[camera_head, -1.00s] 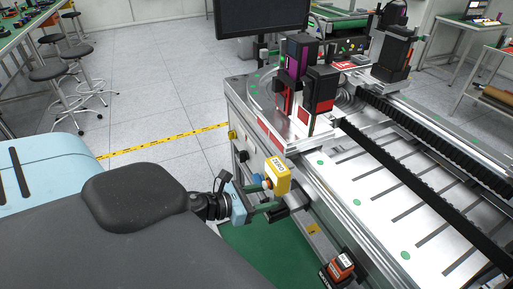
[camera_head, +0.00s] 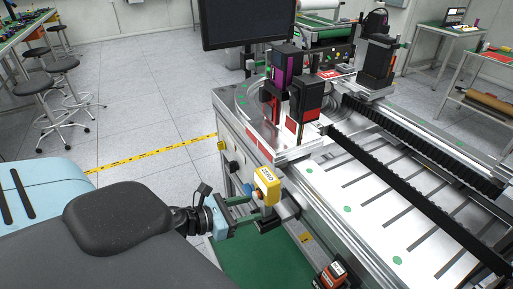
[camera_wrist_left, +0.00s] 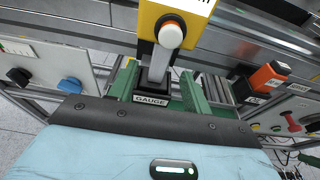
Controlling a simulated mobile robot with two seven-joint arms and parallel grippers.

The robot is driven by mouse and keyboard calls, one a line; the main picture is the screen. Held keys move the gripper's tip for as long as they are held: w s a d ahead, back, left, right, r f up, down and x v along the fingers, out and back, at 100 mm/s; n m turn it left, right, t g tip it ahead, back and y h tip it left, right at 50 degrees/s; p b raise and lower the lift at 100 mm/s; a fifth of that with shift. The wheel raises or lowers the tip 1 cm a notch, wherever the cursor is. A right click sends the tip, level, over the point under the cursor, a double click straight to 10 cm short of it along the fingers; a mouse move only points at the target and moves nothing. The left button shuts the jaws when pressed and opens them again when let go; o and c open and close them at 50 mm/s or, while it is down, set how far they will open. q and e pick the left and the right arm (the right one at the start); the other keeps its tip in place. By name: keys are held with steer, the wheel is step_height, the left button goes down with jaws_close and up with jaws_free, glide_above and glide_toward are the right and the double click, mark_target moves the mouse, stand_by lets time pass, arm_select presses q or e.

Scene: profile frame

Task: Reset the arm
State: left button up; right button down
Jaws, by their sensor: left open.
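My left gripper (camera_head: 248,208) is open, its two green fingers apart and pointing toward the side of the machine bench. It also shows from behind in the left wrist view (camera_wrist_left: 158,85). I cannot tell whether the fingers touch the mount. My right gripper is out of view.
The machine bench (camera_head: 292,200) fills the right side, carrying a purple-and-black device (camera_head: 284,68) and slotted white plates. An orange-and-black unit (camera_head: 332,273) sits low on its side. A monitor (camera_head: 248,22) stands behind. Open tiled floor and stools (camera_head: 38,85) lie left.

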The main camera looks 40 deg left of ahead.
arm_select(q)
steer(key=shift+s+d+f+n, duration=0.1)
steer(key=shift+s+f+n, duration=0.2)
steer(key=shift+n, duration=0.2)
steer(key=s+d+f+m+g+y, duration=0.1)
steer(key=s+d+f+m, duration=0.3)
steer(key=m, duration=0.7)
steer(key=s+d+f+m+g+y+p, duration=0.1)
steer(key=s+d+f+m, duration=0.3)
steer(key=s+f+m, duration=0.4)
steer(key=s+d+f+m+g+y+p, duration=0.1)
steer(key=s+d+f+m+g, duration=0.2)
steer(key=s+m, duration=0.7)
step_height(320, 180, down, 3)
steer(key=d+m, duration=0.1)
steer(key=m, duration=0.4)
steer(key=shift+s+y, duration=0.15)
steer(key=shift+y, duration=0.15)
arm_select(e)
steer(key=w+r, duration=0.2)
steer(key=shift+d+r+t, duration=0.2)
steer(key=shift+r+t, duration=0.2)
arm_select(q)
steer(key=shift+d+r+m, duration=0.1)
steer(key=shift+m, duration=0.2)
steer(key=shift+c, duration=0.4)
steer(key=shift+c, duration=1)
steer(key=shift+d, duration=0.15)
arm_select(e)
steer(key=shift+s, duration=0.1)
